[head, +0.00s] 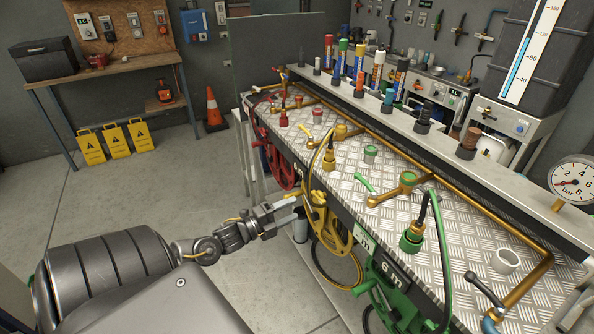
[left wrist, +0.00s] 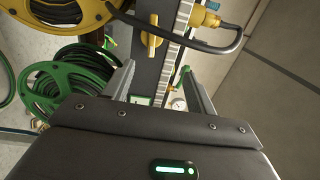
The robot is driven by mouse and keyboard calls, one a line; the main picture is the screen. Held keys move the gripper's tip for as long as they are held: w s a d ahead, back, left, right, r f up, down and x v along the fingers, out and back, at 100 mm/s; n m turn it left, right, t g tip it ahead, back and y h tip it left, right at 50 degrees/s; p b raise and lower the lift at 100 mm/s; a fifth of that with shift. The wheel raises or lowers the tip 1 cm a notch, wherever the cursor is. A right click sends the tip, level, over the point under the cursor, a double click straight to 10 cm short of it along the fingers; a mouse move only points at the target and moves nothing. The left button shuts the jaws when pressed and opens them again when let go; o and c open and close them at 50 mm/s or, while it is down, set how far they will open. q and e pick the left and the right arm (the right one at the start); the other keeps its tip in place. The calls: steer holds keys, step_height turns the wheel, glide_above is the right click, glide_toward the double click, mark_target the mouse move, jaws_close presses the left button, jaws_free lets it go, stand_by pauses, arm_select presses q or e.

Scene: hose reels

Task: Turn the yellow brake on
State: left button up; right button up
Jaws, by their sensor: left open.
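The yellow brake appears to be the small yellow handle (left wrist: 151,42) on the dark front panel beside the yellow reel in the left wrist view. It stands roughly lengthwise in that picture. The yellow reel (head: 334,236) hangs on the bench front in the head view; part of it also shows in the left wrist view (left wrist: 70,18). My left gripper (head: 290,207) is just left of the yellow reel, at the bench front. In the left wrist view its fingers (left wrist: 161,86) are apart and empty, with the yellow handle beyond them, apart from them. My right gripper is out of view.
A green reel (head: 394,302) hangs nearer and a red reel (head: 281,167) farther along the same front. The metal bench top (head: 345,183) carries brass pipes, valves and hoses close to my left gripper.

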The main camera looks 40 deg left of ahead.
mark_target(316, 197)
arm_select(q)
steer(key=o, duration=0.5)
steer(key=w+a+r+n, duration=0.1)
steer(key=n, duration=0.1)
steer(key=w+a+r+n+t+y, duration=0.1)
steer(key=n, duration=0.1)
steer(key=shift+w+a+n, duration=0.1)
steer(key=shift+a+n, duration=0.1)
steer(key=shift+n, duration=0.1)
steer(key=shift+c, duration=0.2)
steer(key=shift+o, duration=0.9)
steer(key=n, duration=0.3)
steer(key=shift+a+n, duration=0.4)
steer(key=w+d+f+n, duration=0.1)
steer(key=w+n, duration=0.1)
steer(key=n, duration=0.1)
steer(key=w+d+n+g+h+p, duration=0.1)
steer(key=w+n, duration=0.2)
steer(key=n, duration=0.1)
steer(key=w+d+f+n, duration=0.1)
steer(key=w+d+n, duration=0.1)
steer(key=w+n, duration=0.1)
steer(key=shift+d+f+g+h, duration=0.1)
steer(key=shift+f+g+h, duration=0.25)
steer(key=shift+g+h, duration=0.05)
